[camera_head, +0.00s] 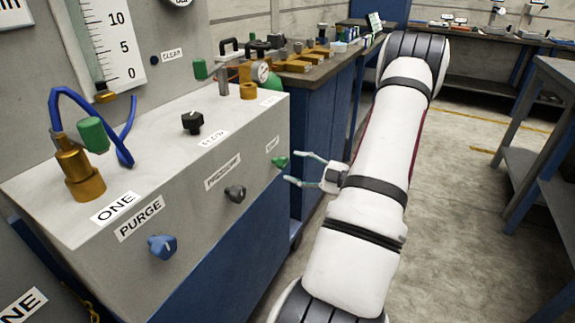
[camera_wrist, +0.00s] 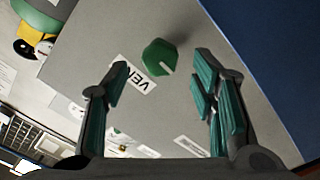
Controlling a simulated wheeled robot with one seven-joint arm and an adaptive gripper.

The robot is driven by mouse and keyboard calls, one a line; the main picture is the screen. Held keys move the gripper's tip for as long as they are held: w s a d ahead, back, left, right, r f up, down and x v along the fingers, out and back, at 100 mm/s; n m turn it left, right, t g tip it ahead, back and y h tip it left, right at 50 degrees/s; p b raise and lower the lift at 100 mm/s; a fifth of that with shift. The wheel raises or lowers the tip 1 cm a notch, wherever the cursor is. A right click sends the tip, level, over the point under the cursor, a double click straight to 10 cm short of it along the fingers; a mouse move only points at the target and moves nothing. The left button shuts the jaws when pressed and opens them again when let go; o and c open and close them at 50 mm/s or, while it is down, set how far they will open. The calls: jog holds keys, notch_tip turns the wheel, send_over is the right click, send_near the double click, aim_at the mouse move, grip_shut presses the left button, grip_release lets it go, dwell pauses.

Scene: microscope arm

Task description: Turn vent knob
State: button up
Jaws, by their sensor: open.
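The vent knob (camera_head: 280,162) is a small green knob on the front face of the grey panel box (camera_head: 190,200), at its right end. In the wrist view the green knob (camera_wrist: 159,57) has a pale pointer line and sits beside a white label reading "VEN" (camera_wrist: 127,78), partly cut off by a finger. My gripper (camera_head: 305,168) is open, with its fingers pointing left toward the knob. In the wrist view the fingers (camera_wrist: 160,95) stand apart, one on each side of the picture, with the knob beyond the gap between their tips. They appear not to touch it.
The blue purge knob (camera_head: 162,246) and a dark grey knob (camera_head: 235,193) sit further left on the same face. A black knob (camera_head: 192,122) and brass fittings (camera_head: 76,170) stand on top. A cluttered blue bench (camera_head: 325,125) lies behind. Open floor is to the right.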

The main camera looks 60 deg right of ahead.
jog(key=s, duration=0.7)
jog(key=shift+s+d, duration=0.3)
jog(key=shift+s, duration=0.05)
